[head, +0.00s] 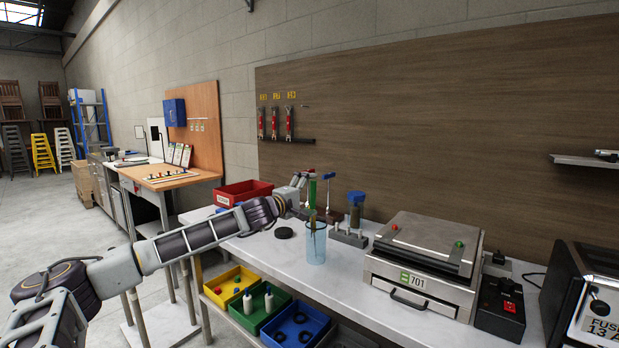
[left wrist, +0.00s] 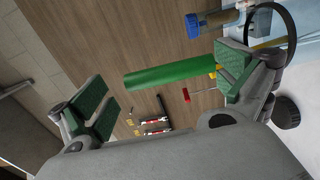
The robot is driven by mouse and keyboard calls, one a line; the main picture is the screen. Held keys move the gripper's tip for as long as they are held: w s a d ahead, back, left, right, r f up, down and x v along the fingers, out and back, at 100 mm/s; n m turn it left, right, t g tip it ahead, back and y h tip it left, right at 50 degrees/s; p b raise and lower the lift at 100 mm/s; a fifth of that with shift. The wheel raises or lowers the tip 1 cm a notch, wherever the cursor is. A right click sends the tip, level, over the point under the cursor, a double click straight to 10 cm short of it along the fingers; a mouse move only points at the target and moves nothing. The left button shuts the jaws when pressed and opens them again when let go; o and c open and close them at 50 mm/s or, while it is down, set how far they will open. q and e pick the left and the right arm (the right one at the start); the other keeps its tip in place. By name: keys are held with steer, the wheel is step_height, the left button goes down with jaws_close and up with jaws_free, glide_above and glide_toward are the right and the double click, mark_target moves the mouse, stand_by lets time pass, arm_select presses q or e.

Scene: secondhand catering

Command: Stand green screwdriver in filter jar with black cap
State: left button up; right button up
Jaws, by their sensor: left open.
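The green screwdriver (head: 313,192) stands upright, handle up, above the clear blue jar (head: 315,246), its lower part inside the jar. A dark round cap (head: 284,233) lies flat on the bench left of the jar. My left gripper (head: 303,187) is at the handle, above the jar mouth. In the left wrist view its jaws (left wrist: 166,88) are open, with the green handle (left wrist: 170,75) between them, nearer the right-hand finger; whether it touches that finger I cannot tell. The jar's dark rim (left wrist: 287,12) shows at upper right. My right gripper is not in view.
A red bin (head: 243,192) is behind, left. A steel machine marked 701 (head: 425,262) fills the right side. Yellow, green and blue bins (head: 268,310) sit below the bench.

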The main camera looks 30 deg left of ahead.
arm_select(q)
step_height(320, 180, up, 10)
steer(key=shift+f, duration=0.15)
stand_by(0.8)
stand_by(1.4)
